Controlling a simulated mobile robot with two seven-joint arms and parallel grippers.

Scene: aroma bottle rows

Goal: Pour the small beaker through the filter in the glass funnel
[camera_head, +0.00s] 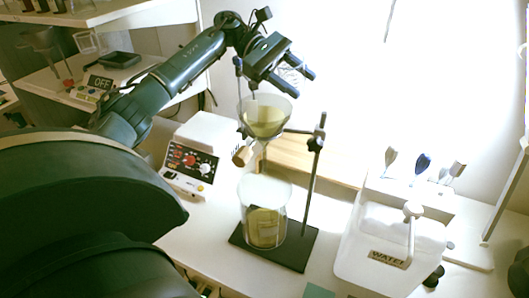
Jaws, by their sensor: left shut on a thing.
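My left gripper (301,84) reaches in from the upper left, above the glass funnel (265,117). It is shut on the small beaker (291,74), whose clear glass shows faintly against the bright wall; its contents and exact tilt are hard to make out. The funnel hangs from a stand (315,165) and holds yellowish liquid; the filter cannot be told apart from the glass. Below the funnel stem stands a larger glass beaker (265,222) with yellow-green liquid in its lower part, on the black stand base (296,246). My right gripper is not in view.
A white device with red knobs (193,160) stands left of the stand. A white water bath (385,245) stands close on the right. A hotplate-like device marked OFF (101,83) is on a shelf at upper left.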

